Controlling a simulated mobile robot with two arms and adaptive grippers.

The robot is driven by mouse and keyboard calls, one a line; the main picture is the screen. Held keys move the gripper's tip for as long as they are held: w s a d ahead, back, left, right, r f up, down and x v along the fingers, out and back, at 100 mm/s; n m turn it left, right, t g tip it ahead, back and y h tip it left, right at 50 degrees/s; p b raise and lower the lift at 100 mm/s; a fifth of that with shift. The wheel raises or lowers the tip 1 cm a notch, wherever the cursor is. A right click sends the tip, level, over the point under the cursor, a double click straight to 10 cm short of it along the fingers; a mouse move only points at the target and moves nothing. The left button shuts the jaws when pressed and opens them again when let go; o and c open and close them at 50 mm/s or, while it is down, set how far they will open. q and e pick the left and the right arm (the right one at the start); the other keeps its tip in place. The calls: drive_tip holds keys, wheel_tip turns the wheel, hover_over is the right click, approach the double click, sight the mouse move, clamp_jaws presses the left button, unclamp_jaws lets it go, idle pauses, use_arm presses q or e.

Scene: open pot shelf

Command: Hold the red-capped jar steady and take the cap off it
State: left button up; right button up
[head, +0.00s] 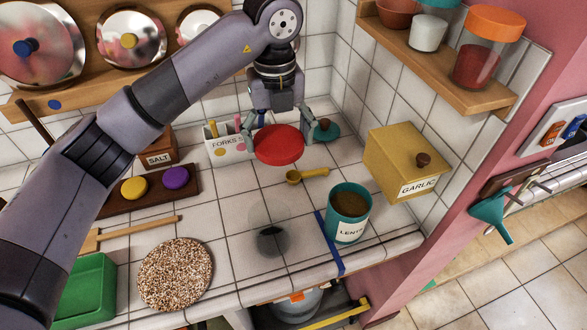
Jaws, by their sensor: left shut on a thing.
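My left gripper (279,142) comes down from the top of the head view. Its two fingers are shut on the round red cap (279,146), one on each side. The cap is held near the back of the tiled counter. A clear glass jar (270,238) with dark contents at its bottom stands on the counter in front, apart from the cap. Its faint outline is hard to make out, and no cap shows on it. My right gripper is not in view.
A teal tin (348,213) and a yellow garlic box (402,163) stand to the right. A yellow scoop (306,175) lies between cap and tin. A speckled round mat (176,274) lies front left. A teal lid (326,130) is close beside the gripper.

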sight(281, 199)
use_arm(q)
drive_tip(key=f+p, duration=0.4)
drive_tip(key=f, duration=1.5)
drive_tip(key=shift+s, duration=0.2)
drive_tip(key=shift+f, duration=0.35)
drive_tip(key=shift+f, duration=0.25)
drive_tip(key=o, duration=1.3)
drive_tip(key=shift+r, duration=0.1)
drive_tip(key=shift+r, duration=0.1)
